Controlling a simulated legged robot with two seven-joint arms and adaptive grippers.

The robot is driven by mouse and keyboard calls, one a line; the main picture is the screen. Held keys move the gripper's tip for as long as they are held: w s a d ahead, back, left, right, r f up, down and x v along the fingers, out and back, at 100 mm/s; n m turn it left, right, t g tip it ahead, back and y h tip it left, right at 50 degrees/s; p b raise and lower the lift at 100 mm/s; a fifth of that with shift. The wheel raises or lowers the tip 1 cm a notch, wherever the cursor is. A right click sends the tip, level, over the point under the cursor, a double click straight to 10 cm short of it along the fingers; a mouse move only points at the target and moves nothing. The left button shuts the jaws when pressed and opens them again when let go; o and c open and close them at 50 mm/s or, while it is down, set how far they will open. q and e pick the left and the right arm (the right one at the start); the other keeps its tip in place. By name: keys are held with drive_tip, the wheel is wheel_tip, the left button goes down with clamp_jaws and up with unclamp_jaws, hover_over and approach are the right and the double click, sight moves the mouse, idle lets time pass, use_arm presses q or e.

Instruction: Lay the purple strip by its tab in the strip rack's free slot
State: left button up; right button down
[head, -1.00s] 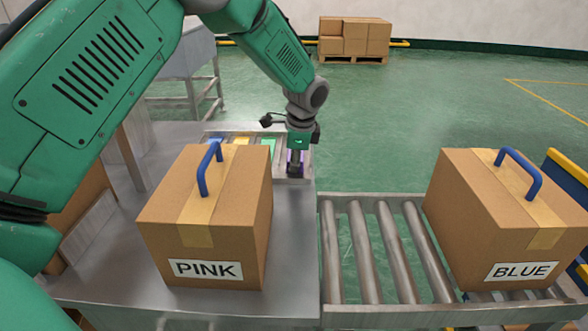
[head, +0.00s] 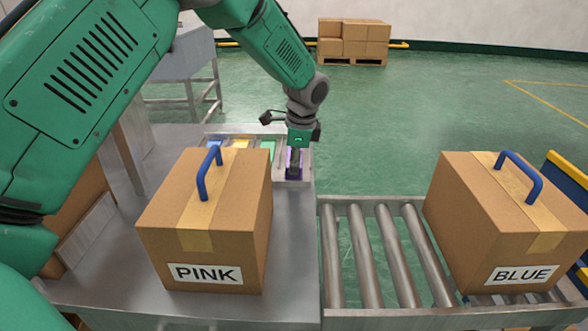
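My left gripper (head: 294,172) points down at the right end of the strip rack (head: 309,168), behind the box marked PINK. Its dark fingers look closed together at the purple strip (head: 300,160), whose purple edges show on both sides of them. The tab is hidden by the fingers. The strip is at the rack's right-end slot; whether it rests on the slot floor I cannot tell. A blue strip (head: 215,141), a yellow strip (head: 240,143) and a green strip (head: 268,144) lie to its left, partly behind the box. My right gripper is out of view.
The PINK box (head: 207,235) with a blue handle stands on the metal table (head: 295,255) in front of the rack. A roller conveyor (head: 361,262) lies to the right, with the BLUE box (head: 480,220) on it. Stacked cartons (head: 353,40) stand far back.

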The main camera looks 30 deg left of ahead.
use_arm(q)
wheel_tip(320, 180, up, 10)
drive_tip(key=d+p, duration=0.1)
drive_tip(key=shift+s+d+f, duration=0.25)
drive_tip(key=shift+s+d, duration=0.05)
drive_tip(key=shift+d, duration=0.1)
